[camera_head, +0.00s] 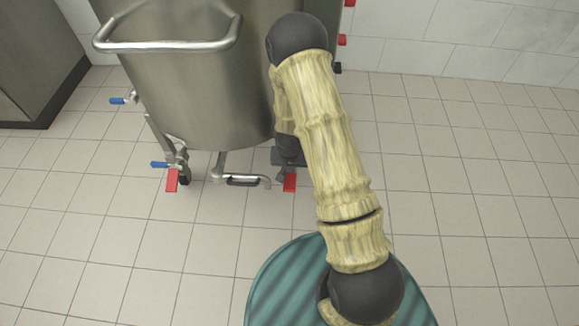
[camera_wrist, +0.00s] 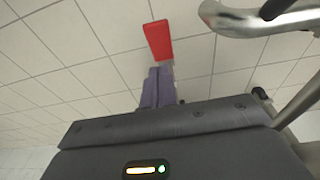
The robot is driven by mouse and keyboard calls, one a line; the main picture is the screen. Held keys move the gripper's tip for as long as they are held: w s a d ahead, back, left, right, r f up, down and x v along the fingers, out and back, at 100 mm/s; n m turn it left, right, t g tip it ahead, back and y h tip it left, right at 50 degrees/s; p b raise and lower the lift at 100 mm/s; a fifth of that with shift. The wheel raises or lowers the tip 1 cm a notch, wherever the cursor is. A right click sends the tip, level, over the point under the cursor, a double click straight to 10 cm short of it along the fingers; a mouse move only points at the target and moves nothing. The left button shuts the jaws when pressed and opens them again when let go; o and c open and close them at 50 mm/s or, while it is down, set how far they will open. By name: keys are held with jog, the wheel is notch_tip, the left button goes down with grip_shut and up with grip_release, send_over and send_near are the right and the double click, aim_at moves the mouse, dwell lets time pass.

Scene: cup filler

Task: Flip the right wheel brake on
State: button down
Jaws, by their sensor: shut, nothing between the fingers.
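The right wheel brake is a red lever (camera_head: 290,182) low at the right front of the steel vessel (camera_head: 200,95), beside the drain spout. In the wrist view the red lever (camera_wrist: 158,40) lies just beyond my fingertips. My gripper (camera_wrist: 159,72) is shut with nothing between its fingers, pointing at the lever's near end. I cannot tell whether the fingertips touch it. In the head view my arm and the dark gripper body hide the right wheel and most of its mount.
The drain spout (camera_head: 243,181) sticks out left of the right brake and shows close by in the wrist view (camera_wrist: 255,20). Another red brake lever (camera_head: 172,180) is at the left wheel, below blue-handled valves (camera_head: 160,164). The tiled floor in front is clear.

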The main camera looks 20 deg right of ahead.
jog(key=b, duration=0.4)
send_over(290, 184)
jog(key=f, duration=0.7)
jog(key=shift+s+a, duration=0.1)
jog(key=shift+s, duration=0.2)
jog(key=shift+s+a+f+b, duration=0.1)
jog(key=shift+s+f+b, duration=0.1)
jog(key=shift+f+b, duration=0.35)
jog(key=shift+f, duration=0.1)
jog(key=shift+w, duration=0.1)
